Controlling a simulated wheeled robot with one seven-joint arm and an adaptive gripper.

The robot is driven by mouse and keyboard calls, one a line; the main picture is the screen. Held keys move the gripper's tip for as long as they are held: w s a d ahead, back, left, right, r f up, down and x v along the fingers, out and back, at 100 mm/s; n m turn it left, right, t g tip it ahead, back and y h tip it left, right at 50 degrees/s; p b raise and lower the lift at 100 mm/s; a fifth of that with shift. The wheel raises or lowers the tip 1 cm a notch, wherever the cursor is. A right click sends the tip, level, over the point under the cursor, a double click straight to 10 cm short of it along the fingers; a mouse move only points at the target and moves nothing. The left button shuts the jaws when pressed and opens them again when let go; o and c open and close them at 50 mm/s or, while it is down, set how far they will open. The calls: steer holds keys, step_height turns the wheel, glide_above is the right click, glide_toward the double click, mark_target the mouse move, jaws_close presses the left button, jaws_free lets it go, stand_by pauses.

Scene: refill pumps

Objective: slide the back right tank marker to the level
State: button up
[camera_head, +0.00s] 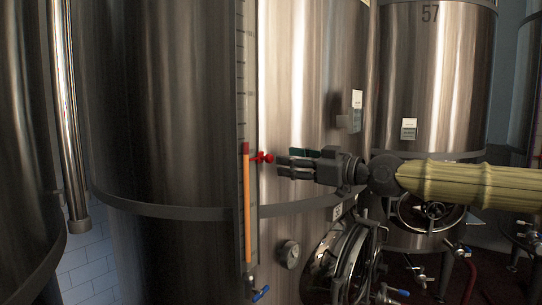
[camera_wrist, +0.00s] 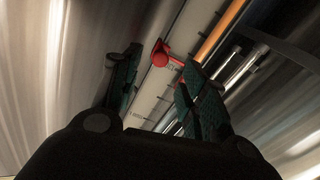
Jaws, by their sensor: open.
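The tank (camera_head: 170,110) is a large steel cylinder. A vertical level gauge (camera_head: 240,60) with a marked scale runs down its front. An orange column (camera_head: 246,205) fills the lower part of the gauge tube. The red marker (camera_head: 262,157) sits on the gauge near the top of this column, its knob sticking out to the right. My gripper (camera_head: 284,164) is open, just right of the marker and apart from it in the head view. In the wrist view, the red marker (camera_wrist: 160,54) shows ahead, between and beyond the fingertips of my gripper (camera_wrist: 160,72). Nothing is between the fingers.
Below the gauge is a blue-handled valve (camera_head: 260,293). A round dial (camera_head: 289,254) and an open-framed round hatch (camera_head: 345,258) are on the lower tank. Another tank marked 57 (camera_head: 440,70) stands behind at right. A vertical pipe (camera_head: 68,110) runs at left.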

mark_target(272, 159)
steer(key=shift+p+x, duration=1.35)
steer(key=shift+x, duration=2.2)
jaws_close()
